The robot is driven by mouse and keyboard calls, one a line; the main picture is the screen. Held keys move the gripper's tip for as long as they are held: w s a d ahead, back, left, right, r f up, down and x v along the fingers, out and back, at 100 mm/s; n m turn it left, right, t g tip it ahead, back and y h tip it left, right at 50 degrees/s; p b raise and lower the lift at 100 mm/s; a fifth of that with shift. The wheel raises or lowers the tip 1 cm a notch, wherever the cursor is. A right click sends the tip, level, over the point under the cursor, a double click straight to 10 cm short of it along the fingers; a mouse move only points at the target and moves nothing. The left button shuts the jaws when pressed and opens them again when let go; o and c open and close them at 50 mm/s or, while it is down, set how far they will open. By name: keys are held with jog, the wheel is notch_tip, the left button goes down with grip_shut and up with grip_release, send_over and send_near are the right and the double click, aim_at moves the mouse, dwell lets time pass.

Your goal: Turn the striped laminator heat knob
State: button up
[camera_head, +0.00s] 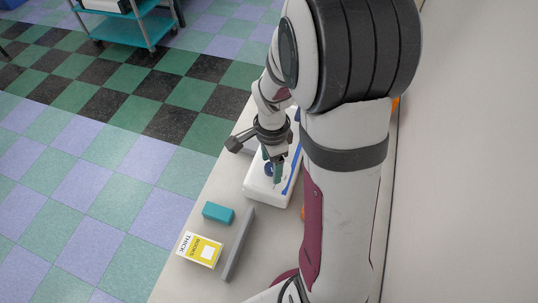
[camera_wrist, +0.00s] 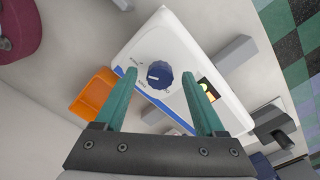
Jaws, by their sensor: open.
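The laminator (camera_head: 256,186) is a white box with a blue stripe on the bench under my arm; it also shows in the wrist view (camera_wrist: 194,55). Its heat knob (camera_wrist: 158,75) is round, dark blue and ridged, with a short white mark on its face and small printing on the panel around it. My gripper (camera_wrist: 159,76) is open, with one teal finger on each side of the knob in the picture. I see a gap on both sides; its height above the panel is hard to tell. In the head view my gripper (camera_head: 274,170) partly hides the knob (camera_head: 268,169).
An orange bin (camera_wrist: 93,94) stands beside the laminator. A small lit display (camera_wrist: 208,90) is right of the knob. A teal block (camera_head: 218,212), a yellow and white box (camera_head: 200,250) and a grey bar (camera_head: 239,243) lie on the bench (camera_head: 212,187) nearer the front.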

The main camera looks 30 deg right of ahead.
grip_shut()
jog(key=shift+n, duration=0.3)
jog(key=n, duration=0.5)
jog(key=shift+n, duration=0.3)
jog(key=n, duration=1.1)
jog(key=shift+n, duration=0.4)
jog(key=n, duration=0.5)
jog(key=shift+n, duration=0.6)
grip_release()
